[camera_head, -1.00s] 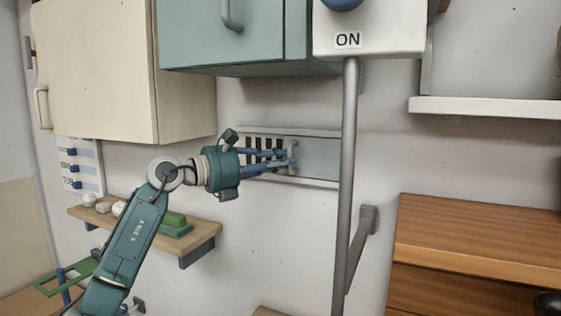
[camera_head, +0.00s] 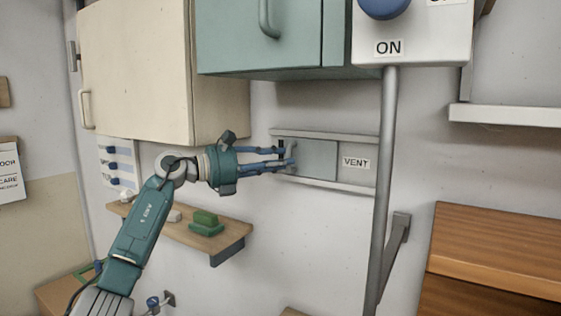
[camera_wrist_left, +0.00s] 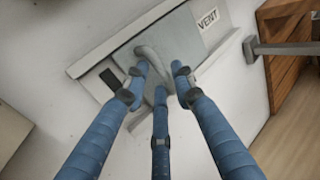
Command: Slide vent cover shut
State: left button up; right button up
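The grey vent cover (camera_head: 315,160) sits at the left part of its wall rails, with its curved handle (camera_wrist_left: 153,64) near its left edge. A narrow dark strip of opening (camera_wrist_left: 111,79) shows just left of the cover in the left wrist view. My left gripper (camera_head: 291,159) reaches in from the left. Its blue fingers (camera_wrist_left: 160,80) are closed in around the handle, and the fingertips partly hide it. The VENT label (camera_head: 356,163) is exposed on the panel right of the cover. My right gripper is not in view.
A grey pole (camera_head: 384,180) under the ON box (camera_head: 412,35) stands right of the vent. Cabinets (camera_head: 262,40) hang above. A wooden shelf (camera_head: 235,233) with a green block (camera_head: 206,222) lies below left. A wooden unit (camera_head: 495,245) stands at right.

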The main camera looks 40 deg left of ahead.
pick_arm(q)
jog(key=v, duration=1.2)
